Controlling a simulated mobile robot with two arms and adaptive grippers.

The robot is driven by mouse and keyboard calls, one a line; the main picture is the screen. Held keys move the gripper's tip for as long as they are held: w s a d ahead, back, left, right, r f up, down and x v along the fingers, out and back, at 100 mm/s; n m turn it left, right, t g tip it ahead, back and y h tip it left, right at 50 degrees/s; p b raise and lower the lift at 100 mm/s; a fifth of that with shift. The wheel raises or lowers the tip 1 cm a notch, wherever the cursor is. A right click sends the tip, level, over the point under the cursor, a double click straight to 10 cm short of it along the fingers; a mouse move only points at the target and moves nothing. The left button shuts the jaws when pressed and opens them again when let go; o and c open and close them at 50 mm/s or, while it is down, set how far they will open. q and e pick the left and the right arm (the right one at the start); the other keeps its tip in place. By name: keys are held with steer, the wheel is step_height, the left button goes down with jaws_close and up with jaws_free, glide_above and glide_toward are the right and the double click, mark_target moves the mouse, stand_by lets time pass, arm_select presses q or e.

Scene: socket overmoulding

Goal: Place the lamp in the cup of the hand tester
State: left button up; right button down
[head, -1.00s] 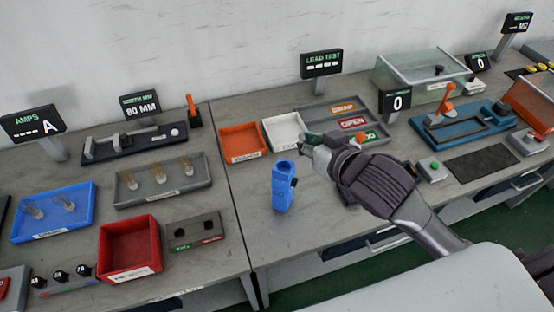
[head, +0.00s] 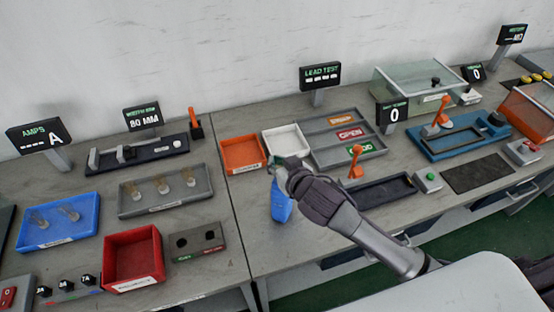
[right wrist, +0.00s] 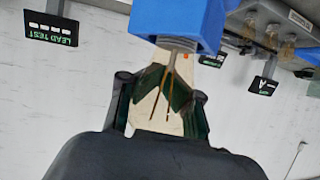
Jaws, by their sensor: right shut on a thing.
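The blue hand tester (head: 281,209) stands on the bench left of my right wrist, its top hidden by my right gripper (head: 283,166). In the right wrist view the tester's blue head (right wrist: 183,22) fills the top, and the green-tipped fingers of my right gripper (right wrist: 168,88) point at it. The fingers are shut on the lamp (right wrist: 173,62), whose thin leads hang between them. The lamp's far end meets a grey ring at the tester's head; how deep it sits in the cup is hidden. My left gripper is not in view.
Behind the tester are an orange bin (head: 242,168), a white bin (head: 305,149) and a grey sorting tray (head: 322,123). An orange-handled fixture (head: 385,192) lies close to my right arm. A grey block with two holes (head: 202,254) stands to the left.

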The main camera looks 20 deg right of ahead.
steer(key=shift+f, duration=0.15)
steer(key=c, duration=0.8)
jaws_free()
steer(key=shift+s+r, duration=0.25)
steer(key=b+v, duration=0.2)
steer(key=v, duration=0.9)
steer(key=shift+s+d, duration=0.15)
steer(key=shift+s, duration=0.05)
